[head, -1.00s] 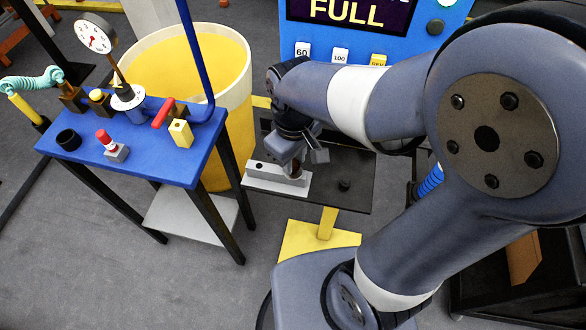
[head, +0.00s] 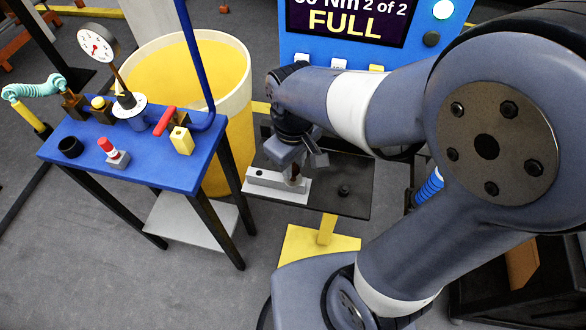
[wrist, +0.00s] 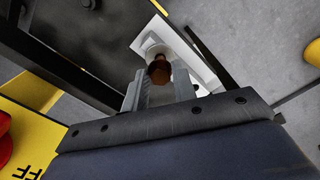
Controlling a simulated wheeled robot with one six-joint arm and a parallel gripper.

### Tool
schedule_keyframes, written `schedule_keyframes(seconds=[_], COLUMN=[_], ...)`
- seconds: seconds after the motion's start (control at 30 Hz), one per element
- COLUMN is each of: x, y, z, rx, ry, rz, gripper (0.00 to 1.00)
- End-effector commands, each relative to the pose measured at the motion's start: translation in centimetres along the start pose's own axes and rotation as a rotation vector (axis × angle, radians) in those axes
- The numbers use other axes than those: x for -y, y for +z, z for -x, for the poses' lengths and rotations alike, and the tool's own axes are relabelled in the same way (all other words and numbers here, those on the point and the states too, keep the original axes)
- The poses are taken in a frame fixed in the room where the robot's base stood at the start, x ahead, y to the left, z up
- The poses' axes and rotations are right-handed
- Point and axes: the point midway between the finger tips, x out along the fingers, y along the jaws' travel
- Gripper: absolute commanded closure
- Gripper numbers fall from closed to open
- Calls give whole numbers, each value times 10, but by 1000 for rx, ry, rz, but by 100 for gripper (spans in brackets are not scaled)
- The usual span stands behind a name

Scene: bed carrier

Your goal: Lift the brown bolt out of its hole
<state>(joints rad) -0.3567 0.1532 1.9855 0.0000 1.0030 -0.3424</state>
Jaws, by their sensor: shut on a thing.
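The brown bolt (wrist: 159,70) stands between the two grey jaws of my gripper (wrist: 159,84) in the wrist view. My gripper (head: 294,168) is shut on it. In the head view a small reddish-brown part of the bolt (head: 295,177) shows below the jaws, above the pale metal block (head: 270,182). The block also shows in the wrist view (wrist: 180,50), behind the bolt. I cannot tell whether the bolt's lower end is clear of its hole.
The block lies on a dark plate (head: 345,207) with a black knob (head: 344,190) to its right. A blue table (head: 130,165) with a gauge, valve and small parts stands left. A yellow-filled bin (head: 215,75) is behind. A blue panel with a screen (head: 345,22) stands at the back.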

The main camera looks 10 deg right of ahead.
Motion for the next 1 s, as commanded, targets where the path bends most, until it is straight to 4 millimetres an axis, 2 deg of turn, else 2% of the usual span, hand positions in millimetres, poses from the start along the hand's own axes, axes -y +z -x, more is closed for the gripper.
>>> schedule_keyframes(seconds=[0.63, 1.0], x=[0, 0], y=[0, 0], z=[35, 39], rx=[-1, 0], ry=[0, 0], rz=[0, 0], gripper=[100, 100])
